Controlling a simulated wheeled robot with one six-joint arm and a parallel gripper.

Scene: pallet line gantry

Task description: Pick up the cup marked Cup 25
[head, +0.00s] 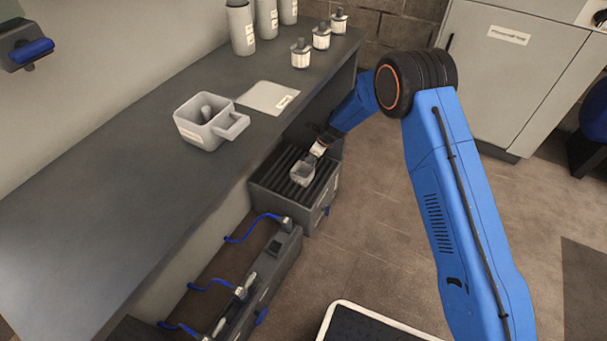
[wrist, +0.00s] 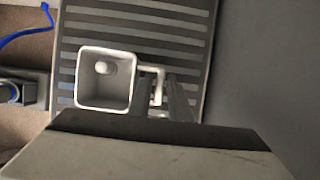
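A small pale square cup (head: 302,174) stands upright on a dark slatted box top (head: 279,185). Any marking on it is too small to read. The wrist view shows the cup (wrist: 104,108) from above, with a rounded pale thing inside and its handle (wrist: 158,88) to the right. My gripper (head: 316,153) is down at the cup's handle side. In the wrist view its two dark fingers (wrist: 164,97) are apart, one on each side of the handle bar; firm contact is not clear. A larger pale square cup with a handle (head: 203,134) stands on the counter.
The long grey counter (head: 100,190) edge runs beside the slatted box. A flat labelled plate (head: 265,96), several bottles and canisters stand towards its back. Blue cables (head: 250,225) and a grey unit (head: 262,275) lie in front of the box.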

